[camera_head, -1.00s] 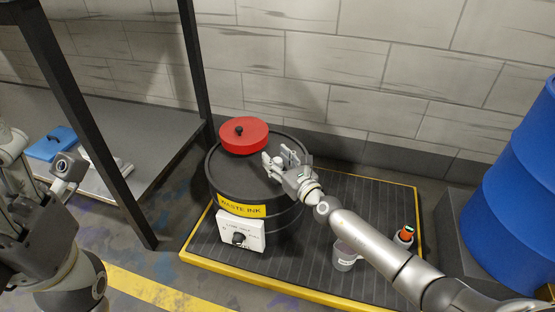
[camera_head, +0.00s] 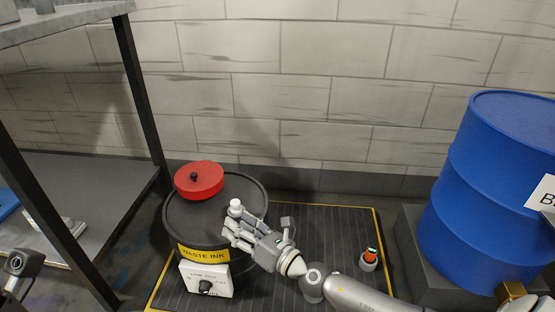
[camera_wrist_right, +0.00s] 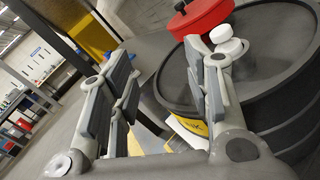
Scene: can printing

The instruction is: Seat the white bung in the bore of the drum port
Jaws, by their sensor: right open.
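The black waste ink drum (camera_head: 177,214) stands at the left of centre with a red lid (camera_head: 199,181) on the back of its top. The white bung (camera_head: 236,206) shows upright at the right part of the drum top, at the fingertips of my right gripper (camera_head: 231,228). In the right wrist view the bung (camera_wrist_right: 226,40) is outside the open jaws (camera_wrist_right: 157,58), beside the right-hand finger. The space between the fingers is empty. The port's bore is hidden, and I cannot tell how deep the bung sits.
A white dial box (camera_head: 207,280) is on the drum's front. An orange-topped bottle (camera_head: 369,259) stands on the black mat (camera_head: 335,226) to the right. A blue drum (camera_head: 480,190) stands at the far right. A dark-framed shelf (camera_head: 100,190) is at the left.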

